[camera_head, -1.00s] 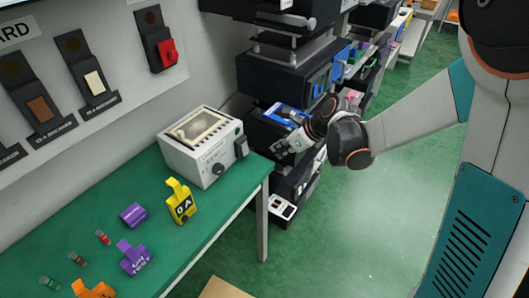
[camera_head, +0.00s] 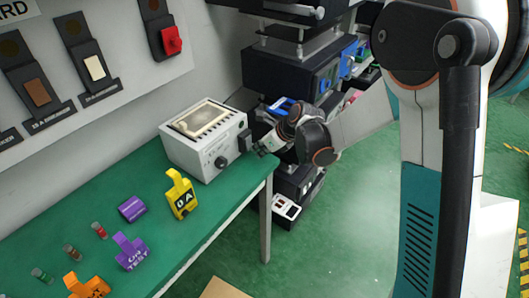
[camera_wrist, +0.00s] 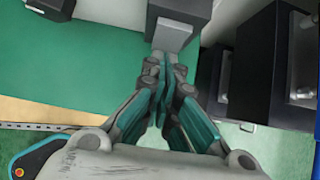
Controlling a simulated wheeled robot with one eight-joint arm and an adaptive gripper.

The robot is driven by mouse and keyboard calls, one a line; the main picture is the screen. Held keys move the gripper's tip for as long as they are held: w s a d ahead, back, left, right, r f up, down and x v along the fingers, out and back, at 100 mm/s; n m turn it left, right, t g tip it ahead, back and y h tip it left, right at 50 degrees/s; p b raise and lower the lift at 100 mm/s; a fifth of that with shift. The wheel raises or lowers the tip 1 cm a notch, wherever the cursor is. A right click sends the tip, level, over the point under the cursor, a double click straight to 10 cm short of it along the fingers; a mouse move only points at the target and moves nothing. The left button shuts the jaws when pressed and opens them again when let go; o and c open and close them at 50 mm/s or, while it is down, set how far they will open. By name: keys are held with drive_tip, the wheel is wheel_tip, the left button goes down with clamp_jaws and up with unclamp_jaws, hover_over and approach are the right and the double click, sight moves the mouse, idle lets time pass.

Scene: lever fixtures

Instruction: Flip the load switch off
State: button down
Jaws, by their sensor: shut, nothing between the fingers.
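A grey-white meter box (camera_head: 205,138) with a window on top and a black knob stands at the bench's far right end. A dark switch block (camera_head: 245,139) sits at its right side; no label on it is readable. In the wrist view a dark block (camera_wrist: 180,9) with a grey paddle (camera_wrist: 172,36) shows at the top and appears to be this switch. My gripper (camera_head: 264,149) is shut and empty, just right of the switch block. In the wrist view my fingertips (camera_wrist: 164,62) are just below the paddle's end; I cannot tell if they touch.
The green bench (camera_head: 130,190) holds a yellow tag (camera_head: 181,195), a purple tag (camera_head: 131,251), an orange tag (camera_head: 88,286) and small cylinders. Wall board switches (camera_head: 95,67) hang above. Green floor lies open at right.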

drive_tip(key=shift+w+a+f+b, duration=0.25)
drive_tip(key=shift+a+b, duration=0.05)
drive_tip(key=shift+a, duration=0.05)
drive_tip(key=shift+r, duration=0.2)
drive_tip(key=shift+r+p, duration=0.6)
drive_tip(key=shift+r, duration=0.15)
drive_tip(key=shift+d, duration=0.15)
